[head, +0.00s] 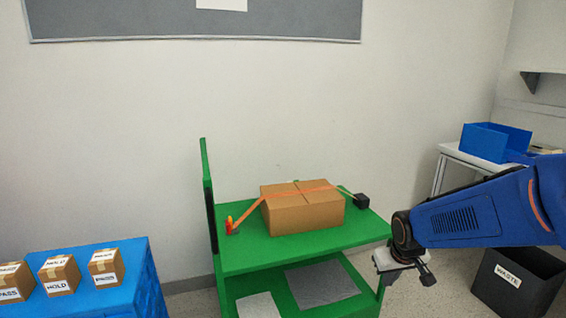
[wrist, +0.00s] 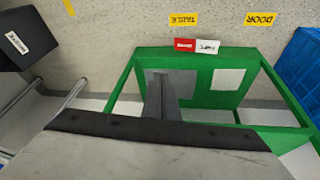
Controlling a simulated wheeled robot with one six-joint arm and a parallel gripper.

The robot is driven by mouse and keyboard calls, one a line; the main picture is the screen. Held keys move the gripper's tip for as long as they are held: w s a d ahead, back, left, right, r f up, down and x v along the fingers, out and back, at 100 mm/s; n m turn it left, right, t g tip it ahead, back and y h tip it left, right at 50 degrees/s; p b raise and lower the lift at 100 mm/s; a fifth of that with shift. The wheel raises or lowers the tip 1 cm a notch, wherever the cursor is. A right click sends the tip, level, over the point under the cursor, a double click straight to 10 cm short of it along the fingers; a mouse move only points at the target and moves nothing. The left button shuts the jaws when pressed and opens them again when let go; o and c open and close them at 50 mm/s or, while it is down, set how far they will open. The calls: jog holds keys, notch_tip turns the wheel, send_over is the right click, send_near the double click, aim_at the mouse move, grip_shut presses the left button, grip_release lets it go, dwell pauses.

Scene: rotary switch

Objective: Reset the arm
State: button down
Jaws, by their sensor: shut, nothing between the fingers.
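My arm (head: 475,213) reaches in from the right in the head view, bent down at its wrist. My gripper (head: 427,277) hangs at the right end of the green cart (head: 240,262), in front of its right edge. It looks shut and empty. In the wrist view the gripper's narrow grey fingers (wrist: 162,92) show together, with nothing held, in front of the green frame (wrist: 140,56). A grey plate with a dark edge fills the bottom of that view. No rotary switch can be made out in either view.
A cardboard box (head: 302,212) sits on the cart's top under an orange strap, with a small black block (head: 361,201) at right. A blue table (head: 95,285) with small labelled boxes stands left. A dark waste bin (head: 517,283) stands right, below a blue crate (head: 492,142).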

jog(key=s+r, duration=0.5)
jog(key=s, duration=0.6)
jog(key=s+r+m, duration=0.1)
jog(key=s+r, duration=0.3)
jog(key=s, duration=0.7)
jog(key=shift+s+a+r+t+y, duration=0.3)
jog(key=shift+s+a+r, duration=0.05)
jog(key=shift+a+r, duration=0.1)
